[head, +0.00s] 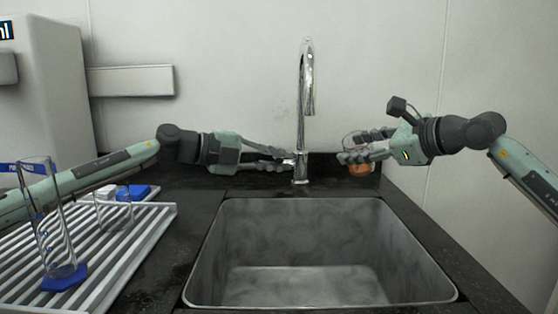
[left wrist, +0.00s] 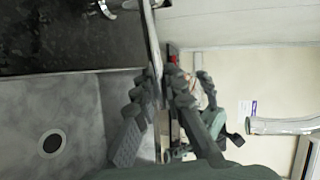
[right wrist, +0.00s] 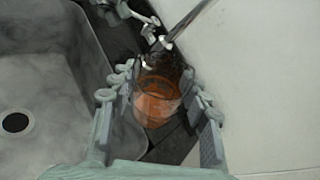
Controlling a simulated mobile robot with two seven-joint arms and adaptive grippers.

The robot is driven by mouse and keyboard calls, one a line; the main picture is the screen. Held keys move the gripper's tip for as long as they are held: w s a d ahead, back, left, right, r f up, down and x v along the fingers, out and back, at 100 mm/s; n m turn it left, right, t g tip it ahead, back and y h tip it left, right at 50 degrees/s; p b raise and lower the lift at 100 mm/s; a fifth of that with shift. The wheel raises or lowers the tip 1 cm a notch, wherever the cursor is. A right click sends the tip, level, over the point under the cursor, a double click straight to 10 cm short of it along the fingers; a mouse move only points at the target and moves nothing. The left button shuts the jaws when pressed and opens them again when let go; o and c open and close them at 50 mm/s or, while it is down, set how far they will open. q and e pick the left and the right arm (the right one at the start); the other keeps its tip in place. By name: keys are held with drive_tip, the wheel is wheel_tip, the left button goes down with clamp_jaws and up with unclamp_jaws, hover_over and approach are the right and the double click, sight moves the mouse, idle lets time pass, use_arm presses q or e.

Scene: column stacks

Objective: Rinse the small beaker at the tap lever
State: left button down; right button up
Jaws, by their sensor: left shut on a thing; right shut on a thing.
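The chrome tap (head: 305,85) stands behind the sink, its spout curving forward. My left gripper (head: 289,160) reaches to the base of the tap and is shut on the tap lever, which its fingers mostly hide. In the left wrist view its fingers (left wrist: 168,78) close on a thin metal part with a red mark beside it. My right gripper (head: 345,150) is shut on the small beaker (head: 360,169), a clear glass with orange liquid, held right of the tap. The right wrist view shows the beaker (right wrist: 157,102) between the fingers. No running water is visible.
The empty metal sink (head: 320,285) fills the front middle. A white drying rack (head: 160,213) at the left carries a tall glass cylinder (head: 57,235) with a blue base, another glass beaker (head: 113,212) and a blue item (head: 134,192). The wall is close behind the tap.

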drive_tip(key=shift+r+p, duration=0.8)
drive_tip(key=shift+r, duration=0.25)
use_arm(q)
drive_tip(key=a+m+g, duration=0.2)
drive_tip(key=shift+w+g+h, duration=0.1)
drive_tip(key=shift+g+h, duration=0.2)
drive_tip(key=shift+h, duration=0.1)
drive_tip(key=c, duration=1.6)
unclamp_jaws()
drive_tip(key=v, duration=1.2)
